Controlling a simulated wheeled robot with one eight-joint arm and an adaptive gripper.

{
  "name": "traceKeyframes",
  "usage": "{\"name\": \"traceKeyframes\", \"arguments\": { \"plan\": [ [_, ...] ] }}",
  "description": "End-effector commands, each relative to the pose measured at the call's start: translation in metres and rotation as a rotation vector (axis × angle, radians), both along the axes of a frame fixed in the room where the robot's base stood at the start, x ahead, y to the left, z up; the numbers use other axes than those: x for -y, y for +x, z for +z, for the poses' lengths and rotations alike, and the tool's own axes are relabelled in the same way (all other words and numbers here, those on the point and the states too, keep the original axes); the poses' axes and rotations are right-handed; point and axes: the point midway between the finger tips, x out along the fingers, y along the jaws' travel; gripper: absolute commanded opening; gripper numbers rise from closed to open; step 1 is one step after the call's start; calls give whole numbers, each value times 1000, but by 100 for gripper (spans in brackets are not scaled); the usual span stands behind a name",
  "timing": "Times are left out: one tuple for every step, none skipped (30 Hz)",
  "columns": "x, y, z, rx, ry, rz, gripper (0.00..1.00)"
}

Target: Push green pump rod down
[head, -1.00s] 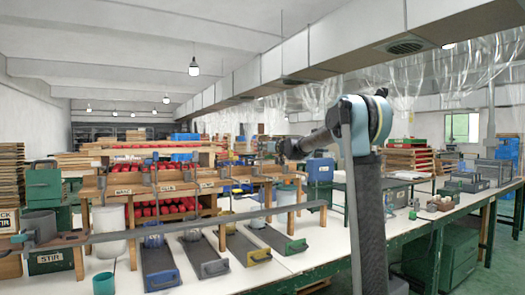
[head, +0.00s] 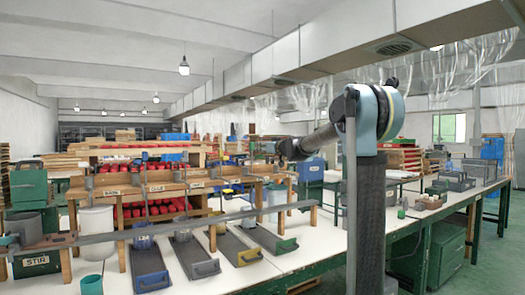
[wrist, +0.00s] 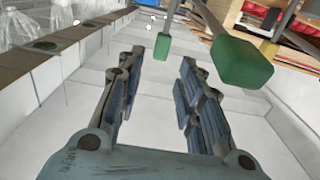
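In the wrist view a large green block (wrist: 241,63) on a grey rod is just right of my gripper's fingers, and a smaller green block (wrist: 162,45) on a thin rod shows beyond the fingertips. I cannot tell which one is the pump rod's handle. My gripper (wrist: 158,68) is open, with nothing between its fingers and a gap to both green blocks. In the head view my gripper (head: 284,149) is above the right end of the wooden rack (head: 197,184). The green rod cannot be made out there.
Trays with blue (head: 152,281), grey (head: 206,268), yellow (head: 249,257) and green (head: 287,245) ends lie on the white bench below the rack. A long grey bar (head: 200,222) crosses in front. A teal cup (head: 92,285) stands at the lower left.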

Motion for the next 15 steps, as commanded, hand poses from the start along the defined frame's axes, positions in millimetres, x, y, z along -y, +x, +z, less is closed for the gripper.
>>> {"name": "traceKeyframes", "arguments": {
  "plan": [
    [0, 0, 2, -2, -2, 1, 15],
    [-1, 1, 4, -4, -4, 2, 8],
    [-2, 1, 8, -10, -9, 4, 0],
    [-2, 2, 12, -15, -13, 6, 0],
    [-3, 3, 17, -23, -18, 8, 0],
    [-5, 4, 25, -35, -26, 11, 0],
    [-5, 5, 32, -45, -34, 14, 0],
    [-6, 5, 39, -57, -42, 15, 0],
    [-7, 6, 49, -73, -54, 17, 0],
    [-8, 6, 57, -87, -63, 18, 0],
    [-8, 5, 65, -99, -71, 19, 0],
    [-8, 4, 74, -117, -82, 18, 0],
    [-8, 4, 81, -129, -90, 18, 0],
    [-8, 3, 87, -141, -97, 17, 0],
    [-7, 1, 94, -153, -107, 14, 0]
  ]
}}
